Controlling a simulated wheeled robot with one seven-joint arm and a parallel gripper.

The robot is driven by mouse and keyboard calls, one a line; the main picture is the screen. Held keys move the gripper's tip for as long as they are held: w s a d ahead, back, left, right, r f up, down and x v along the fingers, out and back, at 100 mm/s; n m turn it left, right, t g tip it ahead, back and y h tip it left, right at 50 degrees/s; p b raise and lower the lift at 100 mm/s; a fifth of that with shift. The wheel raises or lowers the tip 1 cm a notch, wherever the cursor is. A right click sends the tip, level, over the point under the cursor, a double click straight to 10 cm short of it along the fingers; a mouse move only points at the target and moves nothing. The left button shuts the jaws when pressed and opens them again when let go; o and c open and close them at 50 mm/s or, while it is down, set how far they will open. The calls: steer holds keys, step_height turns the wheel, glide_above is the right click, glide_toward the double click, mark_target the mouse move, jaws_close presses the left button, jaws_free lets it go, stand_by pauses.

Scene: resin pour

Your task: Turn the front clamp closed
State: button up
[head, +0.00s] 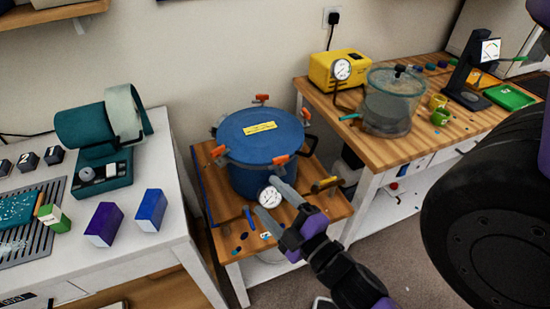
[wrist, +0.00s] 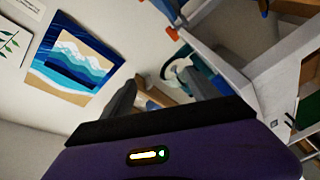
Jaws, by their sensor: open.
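The blue pressure pot (head: 258,135) stands on a low wooden table, its lid on, with a yellow label. Orange-handled clamps sit around its rim: the one nearest my gripper, seemingly the front clamp (head: 281,160), another at front left (head: 218,151), and others at the right and back. I cannot tell how far each is turned. My gripper (head: 266,197) is open and empty, its fingers spread below the front clamp, near the white gauge (head: 269,195). No contact is clear. In the wrist view my gripper (wrist: 158,90) also shows open; an orange piece (wrist: 172,32) shows at the top.
The white bench (head: 165,190) at left holds a teal machine and purple and blue boxes. The wooden bench (head: 365,146) at right carries a clear chamber (head: 390,105) and yellow pump (head: 335,68).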

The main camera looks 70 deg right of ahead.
mark_target(282, 160)
steer(key=d+f+n+g+h, duration=0.1)
steer(key=d+n, duration=0.4)
steer(key=n, duration=0.1)
steer(key=d+f+n+g+h+b, duration=0.1)
steer(key=d+f+n, duration=0.1)
steer(key=d+n, duration=0.2)
steer(key=d+f+n+g+h, duration=0.1)
steer(key=d+f+n+h, duration=0.1)
steer(key=d+n, duration=0.3)
steer(key=shift+w+d+f+n+g, duration=0.1)
steer(key=shift+d+f+n+g, duration=0.05)
steer(key=shift+n, duration=0.65)
steer(key=shift+w+d+f+n+g, duration=0.1)
steer(key=shift+d+n+g, duration=0.05)
steer(key=shift+n, duration=0.65)
steer(key=shift+f+n, duration=0.15)
steer(key=shift+n, duration=0.95)
steer(key=shift+w+d, duration=0.15)
steer(key=shift+d, duration=0.1)
steer(key=p+x, duration=0.2)
steer(key=x, duration=0.3)
steer(key=shift+w+d, duration=0.2)
steer(key=shift+x, duration=0.8)
